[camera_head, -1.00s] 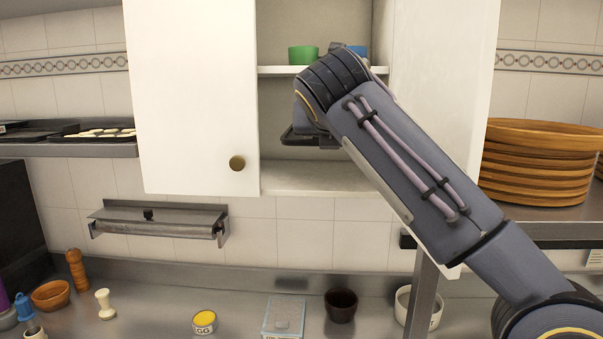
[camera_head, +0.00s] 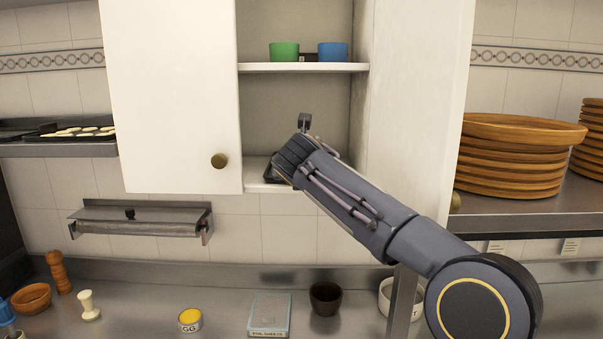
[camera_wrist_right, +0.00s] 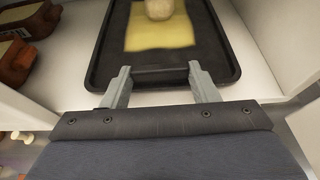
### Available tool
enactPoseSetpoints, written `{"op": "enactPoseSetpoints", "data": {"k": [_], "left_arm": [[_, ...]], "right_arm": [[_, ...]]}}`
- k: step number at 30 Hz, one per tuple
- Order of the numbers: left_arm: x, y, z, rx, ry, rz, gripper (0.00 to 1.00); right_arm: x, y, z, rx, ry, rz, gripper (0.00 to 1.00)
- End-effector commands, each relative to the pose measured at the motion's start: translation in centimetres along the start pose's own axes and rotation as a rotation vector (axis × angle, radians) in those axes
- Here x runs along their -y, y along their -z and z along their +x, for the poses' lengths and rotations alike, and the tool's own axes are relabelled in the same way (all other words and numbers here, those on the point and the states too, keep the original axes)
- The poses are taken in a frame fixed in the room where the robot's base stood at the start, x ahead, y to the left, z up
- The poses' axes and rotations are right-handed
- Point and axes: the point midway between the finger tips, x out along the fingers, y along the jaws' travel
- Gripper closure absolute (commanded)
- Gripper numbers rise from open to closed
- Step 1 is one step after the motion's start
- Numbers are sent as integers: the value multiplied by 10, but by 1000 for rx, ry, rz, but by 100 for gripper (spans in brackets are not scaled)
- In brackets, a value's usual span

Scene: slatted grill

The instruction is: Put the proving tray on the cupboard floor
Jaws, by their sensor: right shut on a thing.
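The proving tray (camera_wrist_right: 232,68) is a dark, rimmed rectangular tray in the right wrist view. It carries a yellow cloth (camera_wrist_right: 160,36) with a pale rounded lump on it. My right gripper (camera_wrist_right: 161,75) is shut on its near edge, with a finger at either side of a handle-like bar. The tray is inside the open part of the cupboard, over the white cupboard floor (camera_wrist_right: 268,70); I cannot tell whether it touches. In the head view my right wrist hides nearly all of the tray, and the cupboard floor (camera_head: 254,174) shows beside it. My left gripper is not in view.
The cupboard door (camera_head: 170,95) covers the left side. A green bowl (camera_head: 284,51) and a blue bowl (camera_head: 332,51) stand on the upper shelf (camera_head: 300,67). Brown blocky objects (camera_wrist_right: 28,38) sit left of the tray. Stacked wooden trays (camera_head: 510,160) stand to the right.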

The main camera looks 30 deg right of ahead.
Motion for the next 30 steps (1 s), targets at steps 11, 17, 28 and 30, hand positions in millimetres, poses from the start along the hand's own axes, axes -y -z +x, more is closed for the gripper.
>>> {"op": "enactPoseSetpoints", "data": {"k": [11, 17, 28, 30], "left_arm": [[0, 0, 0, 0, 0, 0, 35], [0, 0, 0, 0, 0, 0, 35], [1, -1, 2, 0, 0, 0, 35], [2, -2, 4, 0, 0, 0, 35]], "right_arm": [[0, 3, 1, 4, -1, 1, 82], [0, 4, 1, 1, 0, 1, 24], [-1, 2, -6, 3, -3, 1, 24], [-1, 2, -16, 4, -3, 2, 24]]}}
